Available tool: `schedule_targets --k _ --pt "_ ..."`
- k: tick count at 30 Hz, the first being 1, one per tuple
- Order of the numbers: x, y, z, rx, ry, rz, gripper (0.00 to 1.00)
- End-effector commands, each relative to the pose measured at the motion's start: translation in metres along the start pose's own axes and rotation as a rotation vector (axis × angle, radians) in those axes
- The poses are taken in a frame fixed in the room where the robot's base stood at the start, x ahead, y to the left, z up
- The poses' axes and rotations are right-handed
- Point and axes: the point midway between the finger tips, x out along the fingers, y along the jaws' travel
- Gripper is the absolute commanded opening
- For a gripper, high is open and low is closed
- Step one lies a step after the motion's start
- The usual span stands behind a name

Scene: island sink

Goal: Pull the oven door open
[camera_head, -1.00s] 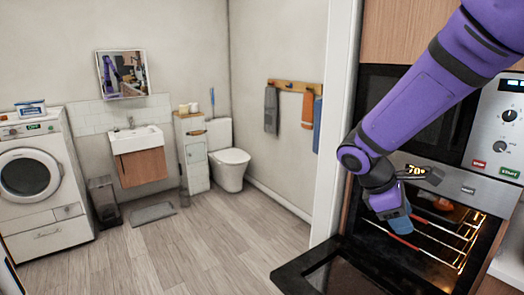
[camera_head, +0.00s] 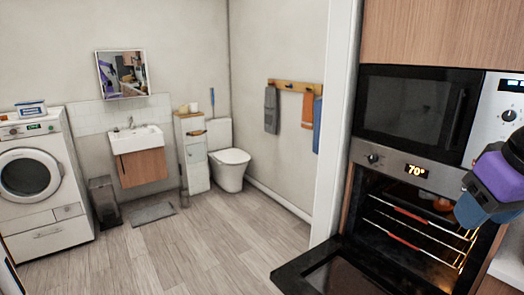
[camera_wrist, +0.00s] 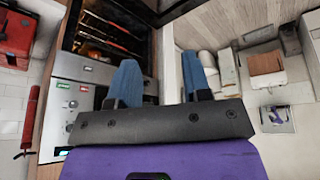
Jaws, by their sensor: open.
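The oven (camera_head: 420,215) stands at the right with its door (camera_head: 345,275) folded down and its lit cavity and racks showing. The door's lower part runs past the bottom of the head view. My gripper (camera_head: 472,212) is at the right edge of the head view, in front of the oven's right side and apart from the door. In the wrist view my gripper's two blue fingers (camera_wrist: 160,80) are spread with nothing between them. The oven cavity also shows at the upper left of the wrist view (camera_wrist: 110,35).
A microwave (camera_head: 410,105) sits above the oven, with a control panel (camera_head: 500,125) beside it. A white wall edge (camera_head: 335,130) stands left of the oven. The wooden floor (camera_head: 200,245) is clear toward the washing machine (camera_head: 35,180), sink (camera_head: 135,140) and toilet (camera_head: 230,165).

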Motion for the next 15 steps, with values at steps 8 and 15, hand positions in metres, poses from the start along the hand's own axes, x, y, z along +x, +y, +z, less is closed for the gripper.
schedule_targets --k 8,15 --pt "-0.0100 -0.0029 0.0092 0.081 0.067 -0.026 0.44" --pt "-0.0076 -0.0022 0.0048 0.059 0.049 -0.022 0.44"
